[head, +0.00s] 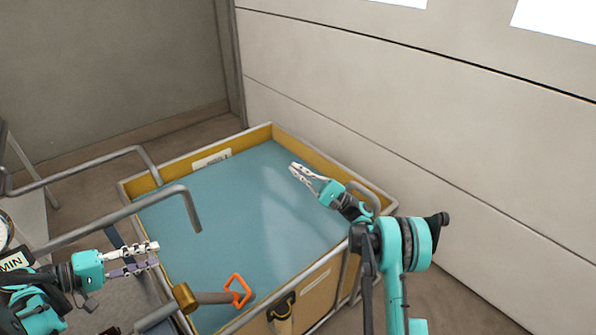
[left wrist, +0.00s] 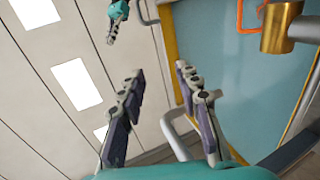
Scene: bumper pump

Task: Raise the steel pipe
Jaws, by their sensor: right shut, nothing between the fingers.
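Bent grey steel pipes reach in from the left in the head view. The nearer pipe (head: 125,212) ends in a downward bend over a blue-floored bin (head: 255,170); the farther pipe (head: 85,172) bends down at the bin's left edge. A shorter grey pipe (head: 215,298) with a brass collar (head: 185,297) and orange loop (head: 238,290) is at the front; its collar also shows in the left wrist view (left wrist: 279,28). I cannot tell which is meant. My left gripper (head: 155,254) is open and empty, behind the collar. My right gripper (head: 294,169) is shut and empty over the bin.
The bin has a yellow inner rim and grey tube frame. A black latch (head: 281,308) is on its front. A pale panelled wall (head: 420,110) stands close behind and right. A round gauge partly shows at the left edge. The bin's middle looks empty.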

